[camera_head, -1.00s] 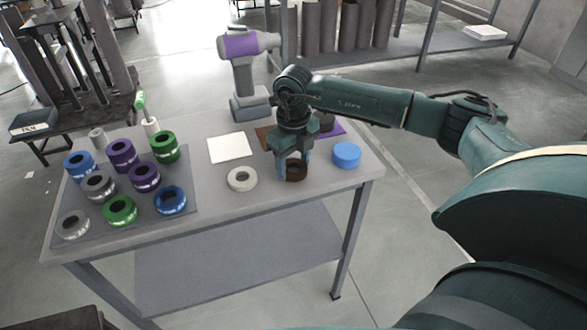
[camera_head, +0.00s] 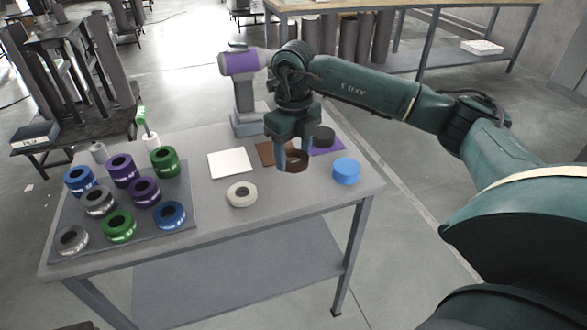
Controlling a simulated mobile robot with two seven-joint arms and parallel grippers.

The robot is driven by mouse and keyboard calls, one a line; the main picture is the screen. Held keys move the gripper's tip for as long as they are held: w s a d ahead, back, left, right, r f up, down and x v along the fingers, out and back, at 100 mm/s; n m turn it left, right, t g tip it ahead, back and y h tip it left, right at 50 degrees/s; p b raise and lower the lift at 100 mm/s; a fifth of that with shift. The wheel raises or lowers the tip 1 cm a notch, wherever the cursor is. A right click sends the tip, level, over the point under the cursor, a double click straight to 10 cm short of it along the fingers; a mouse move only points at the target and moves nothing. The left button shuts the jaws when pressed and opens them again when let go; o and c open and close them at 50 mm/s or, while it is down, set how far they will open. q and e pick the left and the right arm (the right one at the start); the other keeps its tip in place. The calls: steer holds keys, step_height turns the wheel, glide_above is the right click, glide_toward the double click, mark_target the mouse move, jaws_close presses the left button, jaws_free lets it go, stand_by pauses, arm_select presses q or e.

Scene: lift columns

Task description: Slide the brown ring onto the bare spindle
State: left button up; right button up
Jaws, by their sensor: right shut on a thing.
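My right gripper (camera_head: 292,160) is over the right half of the grey table. It is shut on the brown ring (camera_head: 296,162), which appears held above the tabletop. The fingers partly hide the ring. A short grey upright stub (camera_head: 97,150) stands at the table's back left, and a white upright piece with a green handle (camera_head: 150,134) stands to its right. I cannot tell whether either is the bare spindle. My left gripper is not in view.
Several coloured rings lie on a dark mat (camera_head: 185,232) at left. A purple-and-grey tool (camera_head: 243,90) stands at the back.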

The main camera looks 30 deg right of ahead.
step_height(320, 180, up, 4)
steer(key=shift+f+p, duration=0.2)
steer(key=shift+p, duration=0.2)
